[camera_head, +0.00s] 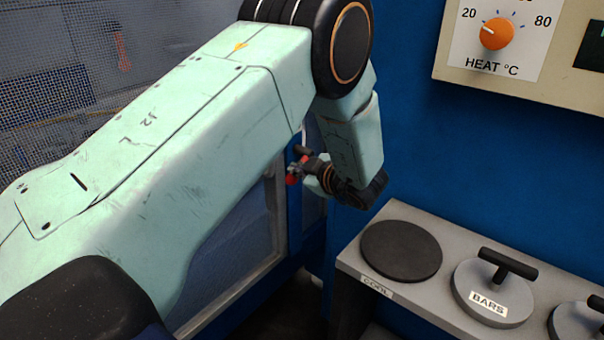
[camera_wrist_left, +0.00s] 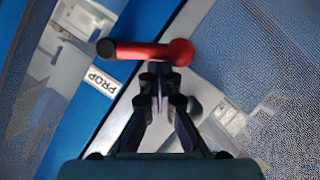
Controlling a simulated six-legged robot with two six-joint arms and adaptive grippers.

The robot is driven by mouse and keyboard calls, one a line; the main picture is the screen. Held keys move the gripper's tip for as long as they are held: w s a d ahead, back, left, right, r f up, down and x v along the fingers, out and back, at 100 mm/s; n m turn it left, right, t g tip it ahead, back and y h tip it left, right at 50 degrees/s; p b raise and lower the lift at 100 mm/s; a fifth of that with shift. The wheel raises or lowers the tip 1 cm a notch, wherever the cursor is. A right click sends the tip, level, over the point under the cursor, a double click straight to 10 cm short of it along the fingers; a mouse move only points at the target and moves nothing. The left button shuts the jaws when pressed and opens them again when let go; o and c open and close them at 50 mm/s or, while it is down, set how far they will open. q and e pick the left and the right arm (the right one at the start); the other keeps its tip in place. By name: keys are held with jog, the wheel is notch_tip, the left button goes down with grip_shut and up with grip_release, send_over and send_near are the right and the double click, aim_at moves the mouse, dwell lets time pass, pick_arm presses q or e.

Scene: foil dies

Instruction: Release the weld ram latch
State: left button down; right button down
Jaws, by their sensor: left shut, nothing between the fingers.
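A short red lever (camera_wrist_left: 150,50) with a dark round knob at its left end lies across the upper middle of the left wrist view. A label reading PROP (camera_wrist_left: 101,81) is below it. I cannot tell from the label whether this lever is the weld ram latch. My left gripper (camera_wrist_left: 158,72) is shut and empty, its fingertips right at the lever's lower edge; I cannot tell whether they touch it. In the head view my left gripper (camera_head: 308,168) is small and partly hidden by my arm, with red parts of the lever (camera_head: 292,179) beside it. My right gripper is out of view.
A grey shelf (camera_head: 350,262) at lower right holds a dark disc marked COOL (camera_head: 401,250) and a handled disc marked BARS (camera_head: 493,290). A panel with an orange heat knob (camera_head: 496,34) is above. Mesh (camera_head: 110,60) covers the left, with a blurred red handle (camera_head: 122,50) behind it.

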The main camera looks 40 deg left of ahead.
pick_arm(q)
jog(key=w+f+n+t+y+b, duration=0.2)
jog(key=n+b, duration=0.6)
jog(key=b, duration=0.9)
jog(key=shift+w+f+n+t+y, duration=0.35)
jog(key=shift+w+f+t, duration=0.45)
jog(key=shift+f+t, duration=0.65)
jog(key=shift+f+g, duration=0.2)
jog(key=shift+g, duration=0.05)
jog(key=shift+s+a+f, duration=0.1)
